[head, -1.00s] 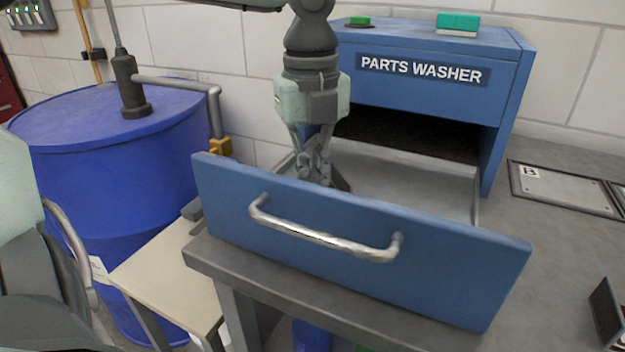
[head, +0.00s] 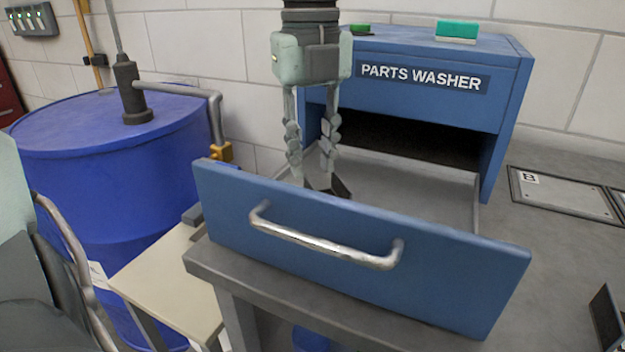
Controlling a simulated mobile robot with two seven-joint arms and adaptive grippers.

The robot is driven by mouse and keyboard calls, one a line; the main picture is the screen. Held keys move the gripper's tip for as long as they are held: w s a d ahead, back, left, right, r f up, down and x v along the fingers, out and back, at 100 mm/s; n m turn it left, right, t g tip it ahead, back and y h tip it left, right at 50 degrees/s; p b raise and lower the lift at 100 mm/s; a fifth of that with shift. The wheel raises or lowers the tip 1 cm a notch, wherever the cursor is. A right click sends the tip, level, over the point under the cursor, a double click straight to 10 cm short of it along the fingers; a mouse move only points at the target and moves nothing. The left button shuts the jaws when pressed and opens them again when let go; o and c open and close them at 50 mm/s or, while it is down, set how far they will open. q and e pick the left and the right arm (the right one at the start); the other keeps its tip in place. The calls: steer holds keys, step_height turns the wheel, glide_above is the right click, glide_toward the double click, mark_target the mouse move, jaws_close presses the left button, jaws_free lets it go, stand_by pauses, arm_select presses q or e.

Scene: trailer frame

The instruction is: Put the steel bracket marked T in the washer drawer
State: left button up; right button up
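The washer drawer (head: 450,268) is blue with a bar handle and stands pulled out from the blue parts washer (head: 420,80). A dark angular piece (head: 341,187), likely the steel bracket, shows inside the drawer behind its front panel. The panel hides its lower part, and no T mark can be read. My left gripper (head: 311,176) points down over the left part of the drawer, just above the dark piece. Its fingers are spread apart with nothing visible between them. My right gripper is not in view.
A plate marked B (head: 560,190) lies on the grey bench right of the washer. A dark upright piece (head: 606,318) stands at the right edge. A blue drum (head: 110,170) stands at left. The drawer's right part looks empty.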

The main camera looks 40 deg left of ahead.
arm_select(q)
step_height(320, 180, up, 7)
steer(key=shift+f, duration=0.2)
